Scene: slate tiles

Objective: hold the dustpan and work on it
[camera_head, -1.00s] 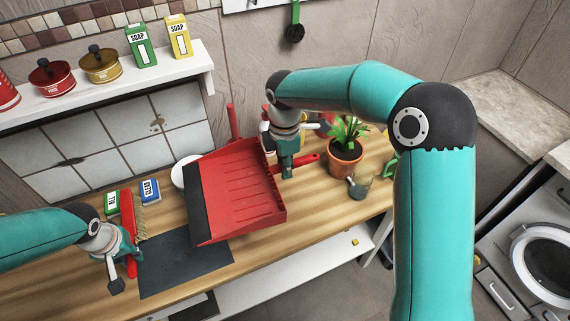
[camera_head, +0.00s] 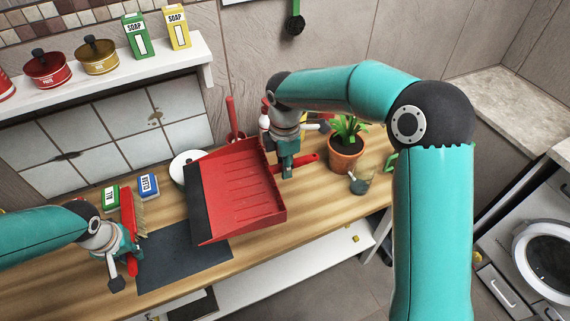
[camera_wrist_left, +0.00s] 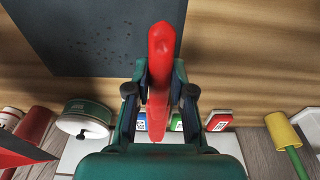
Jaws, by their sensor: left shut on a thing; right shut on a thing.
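The red dustpan (camera_head: 245,190) with a dark front lip is tilted above the wooden counter, its lip over the edge of the dark mat (camera_head: 165,265). My right gripper (camera_head: 287,168) is shut on the dustpan's red handle at its right side. My left gripper (camera_head: 128,245) is shut on the red handle of a brush (camera_head: 128,212) with pale bristles, left of the mat and apart from the dustpan. In the left wrist view the brush handle (camera_wrist_left: 160,70) stands between the fingers. Small dark specks show on the mat (camera_wrist_left: 95,35) there.
A green box (camera_head: 110,198) and a blue box (camera_head: 149,187) stand behind the brush. A white round container (camera_head: 184,166) is behind the dustpan. A shelf (camera_head: 110,92) hangs above the counter.

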